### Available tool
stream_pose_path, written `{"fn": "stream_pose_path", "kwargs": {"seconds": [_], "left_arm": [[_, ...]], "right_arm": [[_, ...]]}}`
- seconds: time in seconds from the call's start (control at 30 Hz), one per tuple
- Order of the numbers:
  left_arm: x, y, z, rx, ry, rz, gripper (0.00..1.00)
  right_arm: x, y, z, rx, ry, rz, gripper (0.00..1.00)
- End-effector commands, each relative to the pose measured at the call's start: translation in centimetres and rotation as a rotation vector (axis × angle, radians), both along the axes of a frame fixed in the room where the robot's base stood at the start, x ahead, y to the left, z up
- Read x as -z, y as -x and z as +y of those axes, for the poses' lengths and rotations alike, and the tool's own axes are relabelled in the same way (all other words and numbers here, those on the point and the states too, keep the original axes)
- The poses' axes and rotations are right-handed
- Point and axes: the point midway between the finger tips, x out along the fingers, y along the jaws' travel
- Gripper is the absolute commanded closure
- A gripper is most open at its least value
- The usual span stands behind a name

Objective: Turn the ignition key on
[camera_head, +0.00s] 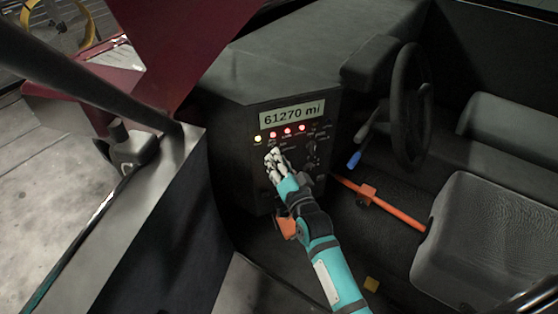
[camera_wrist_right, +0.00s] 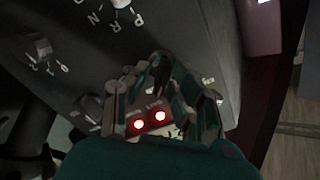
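The dark dashboard panel (camera_head: 243,160) carries a lit display (camera_head: 292,114) reading 61270 mi. My right gripper (camera_head: 272,156) is at the panel's face, just below the row of lights. In the right wrist view its fingers (camera_wrist_right: 158,72) stand on both sides of two lit red lights (camera_wrist_right: 149,120), with their tips close to the panel. Whether the fingers hold anything is unclear. I cannot make out the ignition key; it may be hidden behind the fingers. A rotary knob (camera_wrist_right: 40,46) with numbers beside it shows on the panel. My left gripper is not in view.
A second knob (camera_wrist_right: 121,3) has gear letters. A steering wheel (camera_head: 408,105), a blue-tipped lever (camera_head: 354,160) and an orange bar (camera_head: 385,204) are to the right of the panel. A grey seat (camera_head: 485,238) is farther right. The cab's side wall (camera_head: 170,225) is at left.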

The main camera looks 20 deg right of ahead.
Motion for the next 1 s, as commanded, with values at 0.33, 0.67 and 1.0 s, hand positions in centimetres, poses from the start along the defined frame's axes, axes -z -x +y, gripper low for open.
{"fn": "stream_pose_path", "kwargs": {"seconds": [0.33,0.67,1.0], "left_arm": [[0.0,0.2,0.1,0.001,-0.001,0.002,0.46],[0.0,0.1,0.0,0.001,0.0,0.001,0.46],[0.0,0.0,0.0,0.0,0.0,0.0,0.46]], "right_arm": [[0.0,0.3,0.0,-0.001,0.001,0.001,0.68],[0.2,5.9,-0.3,-0.001,0.002,0.004,0.68],[0.0,11.4,-0.6,-0.001,0.0,0.001,0.68]]}}
